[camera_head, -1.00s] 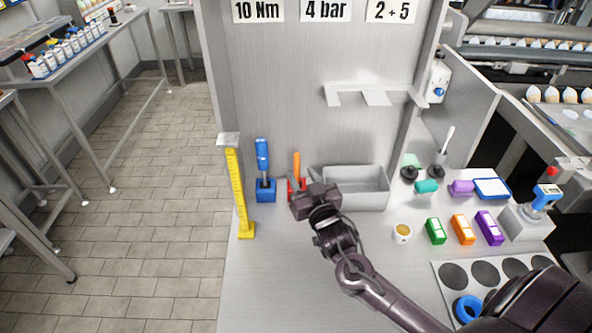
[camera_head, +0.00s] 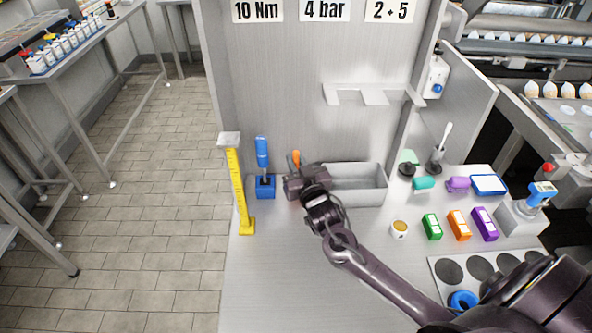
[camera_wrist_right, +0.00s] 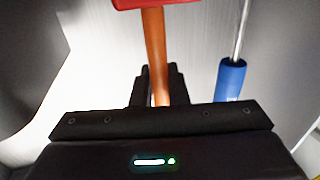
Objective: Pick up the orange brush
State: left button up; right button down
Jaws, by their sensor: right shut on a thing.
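The orange brush (camera_head: 296,158) shows only the top of its handle in the head view, above my right gripper (camera_head: 294,186). My gripper and wrist hide its lower part there. In the right wrist view the orange handle (camera_wrist_right: 154,50) runs between the two dark fingers (camera_wrist_right: 158,88), which are shut on it. A red piece (camera_wrist_right: 160,3) is at the handle's far end, at the picture's top edge. I cannot tell whether the brush has left its holder. My left gripper is not in view.
A blue-handled tool (camera_head: 262,152) stands in a blue holder (camera_head: 265,188) just left of my right gripper. A yellow post (camera_head: 238,188) stands further left. A grey bin (camera_head: 362,198) is close on the right.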

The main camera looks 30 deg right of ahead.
notch_tip(320, 180, up, 10)
jog(key=shift+b, duration=0.9)
